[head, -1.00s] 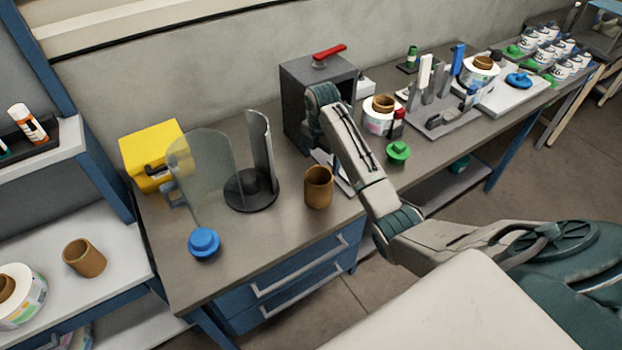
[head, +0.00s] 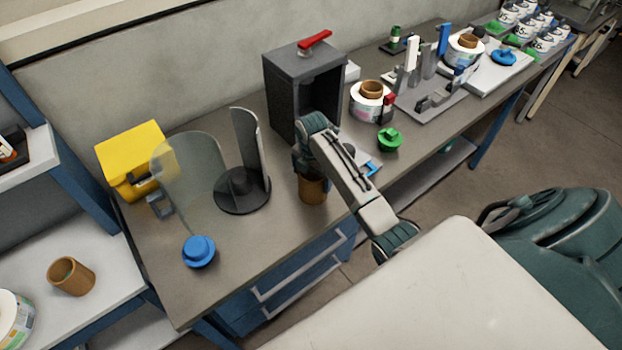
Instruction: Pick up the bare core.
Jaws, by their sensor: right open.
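A bare brown core (head: 313,192) stands upright on the grey bench, near its front edge. My right gripper (head: 308,172) is right over the core and hides its top. Its jaws are open, and I cannot tell whether they touch the core. A second bare brown core (head: 71,277) sits on the white shelf at the lower left, apart from any gripper. My left gripper is not in view.
A black round stand (head: 242,192) with a curved upright and a clear shield is left of the core. A blue knob (head: 199,251), a yellow box (head: 131,160), a dark open-fronted box (head: 303,88), a green knob (head: 389,139) and a labelled reel (head: 370,101) stand around. The bench's front left is mostly clear.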

